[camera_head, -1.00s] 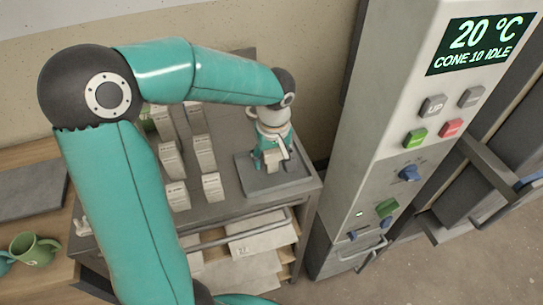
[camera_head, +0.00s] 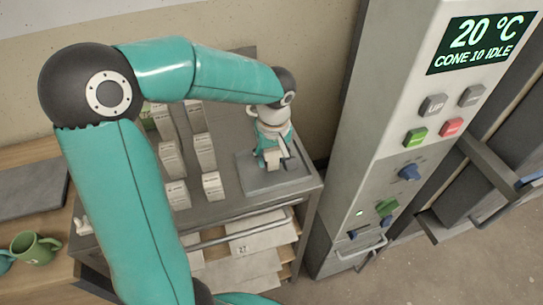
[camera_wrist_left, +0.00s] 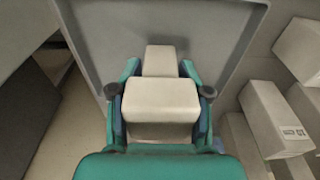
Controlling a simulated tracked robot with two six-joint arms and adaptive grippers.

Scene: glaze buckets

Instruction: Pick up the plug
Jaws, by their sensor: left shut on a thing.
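The plug is a pale beige, stepped block (camera_wrist_left: 160,100), wide near me and narrower at its far end. My left gripper (camera_wrist_left: 160,90) is shut on it, with one finger on each side, in the left wrist view. In the head view my left gripper (camera_head: 272,150) points down over a grey tray (camera_head: 255,184) on the cart's right end. The plug's pale part (camera_head: 273,158) shows between the fingers there. I cannot tell whether the plug touches the tray. My right gripper is not in view.
Several pale boxes (camera_head: 212,186) stand in rows left of the tray; they also show at right in the left wrist view (camera_wrist_left: 272,118). The kiln's control column (camera_head: 395,130) rises right of the cart. A green mug (camera_head: 35,247) stands on the wooden table at left.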

